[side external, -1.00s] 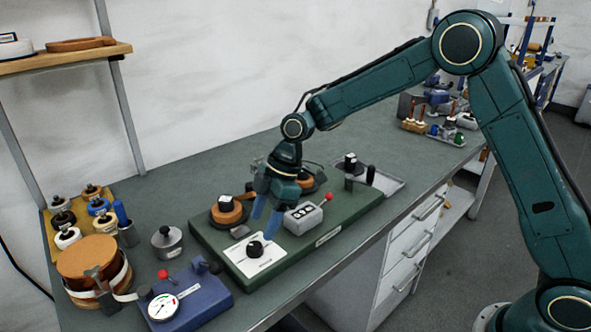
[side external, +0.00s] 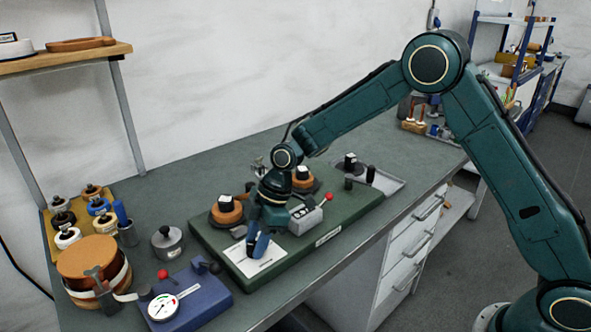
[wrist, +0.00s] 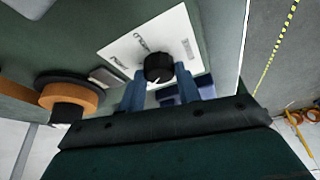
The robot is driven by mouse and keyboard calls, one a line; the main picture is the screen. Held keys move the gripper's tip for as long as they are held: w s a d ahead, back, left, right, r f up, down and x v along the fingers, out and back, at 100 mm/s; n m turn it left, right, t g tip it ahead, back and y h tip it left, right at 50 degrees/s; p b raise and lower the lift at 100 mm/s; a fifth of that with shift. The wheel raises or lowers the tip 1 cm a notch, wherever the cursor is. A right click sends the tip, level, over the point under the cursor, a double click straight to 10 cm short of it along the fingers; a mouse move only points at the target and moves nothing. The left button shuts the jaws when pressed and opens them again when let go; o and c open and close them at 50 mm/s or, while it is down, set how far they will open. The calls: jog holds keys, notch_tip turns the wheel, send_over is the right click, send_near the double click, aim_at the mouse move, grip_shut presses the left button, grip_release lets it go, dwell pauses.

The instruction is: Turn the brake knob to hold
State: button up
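The brake knob (wrist: 158,67) is black and round with a white pointer mark, in the wrist view. It stands on a white label plate (wrist: 120,49) with printed words too blurred to read surely. In the side view the plate (side external: 265,262) lies at the front left of a green board, and the knob is mostly hidden by my fingers. My gripper (wrist: 160,73) points down over the plate, its blue fingers apart, one on each side of the knob. I cannot tell whether they touch it. It also shows in the side view (side external: 257,248).
The green board (side external: 325,227) also carries two orange spools and a grey switch box (side external: 305,217) with a red-tipped lever, close beside my gripper. A blue gauge unit (side external: 205,297) stands at the left. A wire-wrapped orange drum (side external: 88,257) is farther left.

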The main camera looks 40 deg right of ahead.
jog(key=c, duration=0.4)
jog(key=shift+o, duration=0.2)
jog(key=shift+s+m, duration=0.1)
jog(key=shift+m, duration=0.4)
jog(key=m+t, duration=0.1)
jog(key=m, duration=0.1)
jog(key=m+h, duration=0.1)
jog(key=m, duration=0.1)
jog(key=shift+s+a+t, duration=0.1)
jog(key=shift+t, duration=0.3)
jog(key=m+h, duration=0.1)
jog(key=m, duration=0.2)
jog(key=m+t+h, duration=0.1)
jog(key=m, duration=0.2)
jog(key=shift+a+m, duration=0.15)
jog(key=shift+m, duration=0.15)
jog(key=m+h, duration=0.1)
jog(key=m, duration=0.2)
jog(key=m+h, duration=0.1)
jog(key=m, duration=0.2)
jog(key=shift+a+m, duration=0.2)
jog(key=shift+m, duration=0.1)
jog(key=m+h, duration=0.1)
jog(key=m, duration=0.2)
jog(key=m+h, duration=0.1)
jog(key=m, duration=0.1)
jog(key=shift+m+g, duration=0.4)
